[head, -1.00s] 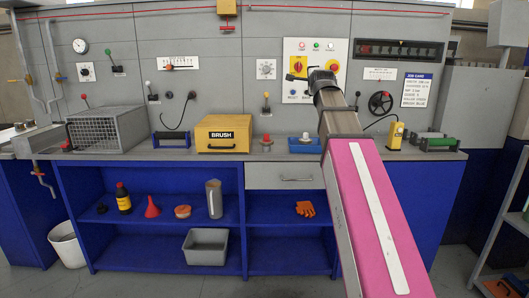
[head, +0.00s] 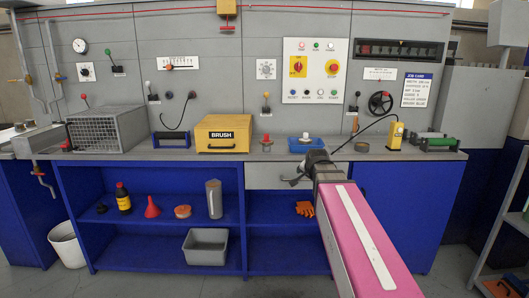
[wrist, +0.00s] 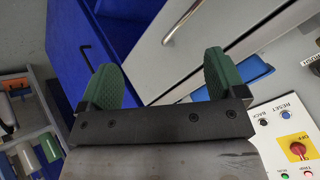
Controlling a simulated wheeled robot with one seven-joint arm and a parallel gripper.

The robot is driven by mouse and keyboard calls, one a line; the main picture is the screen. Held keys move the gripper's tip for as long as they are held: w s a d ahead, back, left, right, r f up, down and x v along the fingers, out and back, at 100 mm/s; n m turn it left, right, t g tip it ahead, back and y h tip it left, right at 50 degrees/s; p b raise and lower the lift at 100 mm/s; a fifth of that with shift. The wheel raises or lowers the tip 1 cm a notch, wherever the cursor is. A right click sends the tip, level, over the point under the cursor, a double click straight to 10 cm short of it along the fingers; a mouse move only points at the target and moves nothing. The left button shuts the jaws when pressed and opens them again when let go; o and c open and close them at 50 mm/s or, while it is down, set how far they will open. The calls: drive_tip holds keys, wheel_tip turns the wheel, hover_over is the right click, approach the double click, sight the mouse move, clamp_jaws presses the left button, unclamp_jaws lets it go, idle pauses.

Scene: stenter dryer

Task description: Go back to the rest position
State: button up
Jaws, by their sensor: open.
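My gripper (head: 302,168) is in front of the workbench, near the grey drawer (head: 266,176) under the worktop. In the wrist view my gripper (wrist: 157,82) shows two green pads standing well apart with nothing between them. The drawer's bar handle (wrist: 181,22) appears beyond the pads. My pink arm reaches up from the lower right in the head view and covers part of the bench front.
The worktop carries a yellow BRUSH box (head: 222,134), a wire cage (head: 98,130), a blue tray (head: 300,146) and a yellow handset (head: 396,135). Behind stands the white switch panel (head: 315,70). A grey bin (head: 205,247) sits on the lower shelf.

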drive_tip(key=s+f+n+g, duration=0.8)
drive_tip(key=s+f, duration=1.3)
drive_tip(key=f, duration=0.4)
drive_tip(key=shift+f, duration=0.4)
